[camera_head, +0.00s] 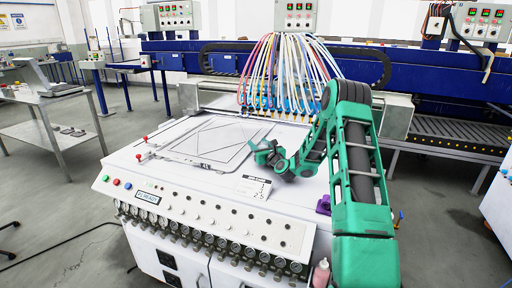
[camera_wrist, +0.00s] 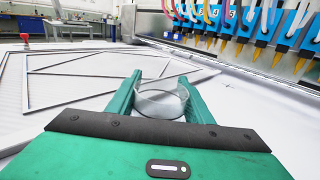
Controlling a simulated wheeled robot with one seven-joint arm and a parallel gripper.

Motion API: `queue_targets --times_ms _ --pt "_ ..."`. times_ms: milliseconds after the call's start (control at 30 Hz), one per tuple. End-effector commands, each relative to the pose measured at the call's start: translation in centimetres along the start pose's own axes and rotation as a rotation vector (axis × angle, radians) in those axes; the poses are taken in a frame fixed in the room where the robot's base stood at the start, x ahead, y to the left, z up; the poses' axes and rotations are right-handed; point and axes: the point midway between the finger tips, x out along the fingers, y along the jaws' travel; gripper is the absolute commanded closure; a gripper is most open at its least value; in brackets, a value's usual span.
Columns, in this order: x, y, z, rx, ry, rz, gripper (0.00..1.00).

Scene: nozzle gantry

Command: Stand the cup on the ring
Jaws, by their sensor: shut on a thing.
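A clear, greyish cup (camera_wrist: 160,102) sits between the two green fingers of my gripper (camera_wrist: 160,92) in the wrist view. My gripper is shut on it, and the cup's round rim shows. In the head view my gripper (camera_head: 266,152) is low over the white machine top, beside the right edge of the framed panel. The cup is too small there to make out clearly. I cannot pick out the ring for certain in either view. A small purple thing (camera_head: 323,205) lies on the machine top near my arm, its shape unclear.
The white machine table (camera_head: 130,170) carries a flat framed panel (camera_head: 208,140) with thin bars. A row of nozzles with coloured hoses (camera_head: 285,75) hangs behind my gripper. They show close at upper right in the wrist view. A pink bottle (camera_head: 320,274) stands at the front.

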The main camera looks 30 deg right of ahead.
Motion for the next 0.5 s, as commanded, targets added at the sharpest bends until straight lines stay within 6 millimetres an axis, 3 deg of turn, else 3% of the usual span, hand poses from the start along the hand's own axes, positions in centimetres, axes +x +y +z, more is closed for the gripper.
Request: queue_targets --times_ms 167,200,267,500 --pt "-0.01 -0.03 -0.19 0.001 0.001 0.0 0.75" --pt "-0.01 -0.02 -0.17 0.0 0.001 0.0 0.46" --pt "-0.01 -0.02 -0.16 0.0 0.001 0.0 0.35" --pt "-0.01 0.0 -0.15 0.0 0.001 0.0 0.35"
